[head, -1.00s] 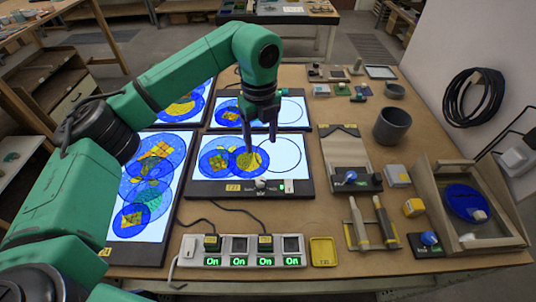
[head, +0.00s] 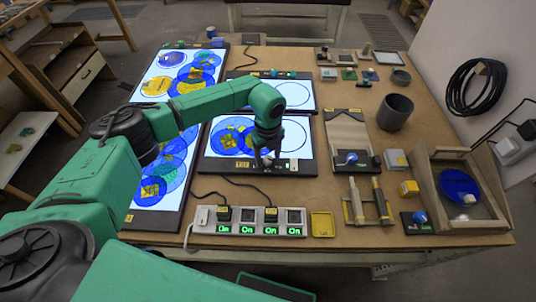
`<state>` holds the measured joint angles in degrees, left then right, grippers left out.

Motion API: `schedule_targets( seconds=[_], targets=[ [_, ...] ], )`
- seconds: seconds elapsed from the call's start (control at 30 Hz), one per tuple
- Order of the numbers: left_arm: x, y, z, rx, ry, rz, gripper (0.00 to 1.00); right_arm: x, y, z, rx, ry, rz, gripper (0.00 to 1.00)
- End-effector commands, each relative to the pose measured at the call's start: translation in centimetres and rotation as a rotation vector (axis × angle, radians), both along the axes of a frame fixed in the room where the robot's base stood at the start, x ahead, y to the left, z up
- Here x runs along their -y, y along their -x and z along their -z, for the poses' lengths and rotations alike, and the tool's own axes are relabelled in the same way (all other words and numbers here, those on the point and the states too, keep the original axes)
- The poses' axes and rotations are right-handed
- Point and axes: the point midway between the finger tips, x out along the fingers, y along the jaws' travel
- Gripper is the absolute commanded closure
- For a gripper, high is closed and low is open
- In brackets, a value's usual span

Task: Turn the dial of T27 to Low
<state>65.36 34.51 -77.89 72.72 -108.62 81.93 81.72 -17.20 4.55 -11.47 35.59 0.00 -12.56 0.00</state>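The light panel with the yellow label, which seems to read T27 (head: 242,165), is lit white in the middle of the table. It shows overlapping blue discs with yellow pieces and one outlined circle. Its dial (head: 267,160) is a small pale knob on the dark front edge, mostly hidden by my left gripper (head: 268,163). That gripper points down over the dial, with its fingertips apart on either side of it. I cannot tell whether they touch it. The dial's setting cannot be read. My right gripper is not in view.
A power strip (head: 248,230) with several green "On" displays stands in front, its cables running towards the panels. A yellow tray (head: 322,224), tools on a rack (head: 367,205) and a grey cup (head: 395,112) are to the right. Other lit panels lie left and behind.

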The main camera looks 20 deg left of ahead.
Motion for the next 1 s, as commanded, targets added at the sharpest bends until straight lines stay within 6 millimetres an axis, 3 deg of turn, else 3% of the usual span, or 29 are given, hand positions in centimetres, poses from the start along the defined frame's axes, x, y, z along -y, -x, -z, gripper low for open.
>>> schedule_targets(
  seconds=[0.03, 0.13, 0.17, 0.57, 1.0],
  targets=[
    [0.0, 0.0, 0.0, 0.0, 0.0, 0.0, 0.56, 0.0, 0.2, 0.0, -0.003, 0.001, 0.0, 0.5],
    [0.0, 0.0, 0.0, 0.001, 0.001, 0.0, 0.95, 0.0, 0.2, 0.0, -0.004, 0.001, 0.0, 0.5],
    [0.0, 0.0, 0.0, 0.001, 0.001, 0.0, 1.0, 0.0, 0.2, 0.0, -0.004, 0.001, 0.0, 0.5],
    [0.1, 0.0, 0.1, 0.002, 0.001, 0.048, 1.0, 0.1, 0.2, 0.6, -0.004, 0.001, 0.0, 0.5],
    [0.0, -0.1, 0.3, 0.003, 0.0, 0.358, 1.0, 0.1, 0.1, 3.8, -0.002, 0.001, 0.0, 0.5]
  ],
)
